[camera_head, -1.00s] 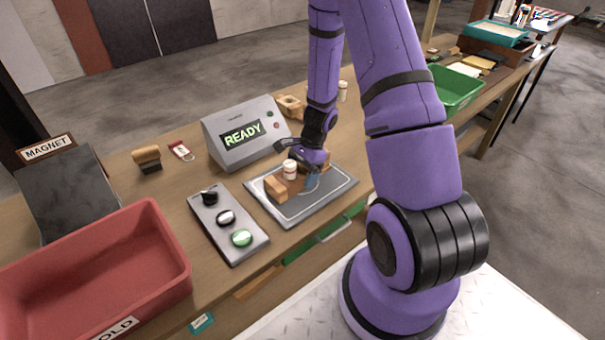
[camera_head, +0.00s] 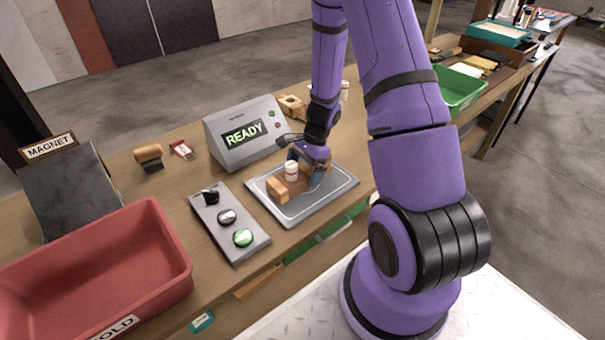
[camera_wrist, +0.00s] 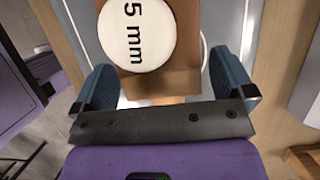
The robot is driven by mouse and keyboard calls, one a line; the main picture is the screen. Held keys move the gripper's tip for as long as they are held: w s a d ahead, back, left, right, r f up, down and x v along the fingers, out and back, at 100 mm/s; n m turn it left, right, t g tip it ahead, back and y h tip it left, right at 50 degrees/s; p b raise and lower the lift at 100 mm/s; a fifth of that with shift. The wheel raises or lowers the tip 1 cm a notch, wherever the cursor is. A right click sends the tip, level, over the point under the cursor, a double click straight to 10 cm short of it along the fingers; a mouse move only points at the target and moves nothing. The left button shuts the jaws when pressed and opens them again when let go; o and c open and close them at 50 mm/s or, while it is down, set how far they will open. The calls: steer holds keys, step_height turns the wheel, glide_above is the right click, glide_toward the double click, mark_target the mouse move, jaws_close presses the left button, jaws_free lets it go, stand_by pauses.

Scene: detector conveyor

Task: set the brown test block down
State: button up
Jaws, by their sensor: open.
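The brown test block (camera_head: 278,190) rests on the grey plate (camera_head: 290,217) in front of the display box. A white round piece marked "5 mm" (camera_wrist: 137,35) is on the block; in the head view it is a small white cylinder (camera_head: 291,171). My gripper (camera_head: 306,172) is at the block's far right end. In the wrist view my gripper (camera_wrist: 163,72) is open, with one blue finger on each side of the block (camera_wrist: 165,82) and visible gaps between fingers and block. The block's far end is partly hidden by my gripper in the head view.
The display box (camera_head: 240,152) reads READY. A button panel (camera_head: 242,220) lies left of the plate. A red bin (camera_head: 165,225) and a MAGNET stand (camera_head: 75,190) are farther left. A green bin (camera_head: 462,103) is at the back right.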

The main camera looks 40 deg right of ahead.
steer(key=v, duration=1)
step_height(320, 180, up, 11)
steer(key=n, duration=0.4)
glide_above(303, 173)
steer(key=s+a+r+n+t+h, duration=0.2)
steer(key=s+a+r+n, duration=0.3)
steer(key=s+r, duration=0.4)
steer(key=s+a+r+n+t+h, duration=0.2)
steer(key=s+a+r+n, duration=0.3)
steer(key=s+r+n, duration=0.3)
step_height(303, 173, up, 3)
steer(key=shift+s+f+n+t, duration=0.3)
steer(key=shift+s+t, duration=0.4)
steer(key=shift+s, duration=0.45)
steer(key=shift+a, duration=0.1)
steer(key=shift+c, duration=0.2)
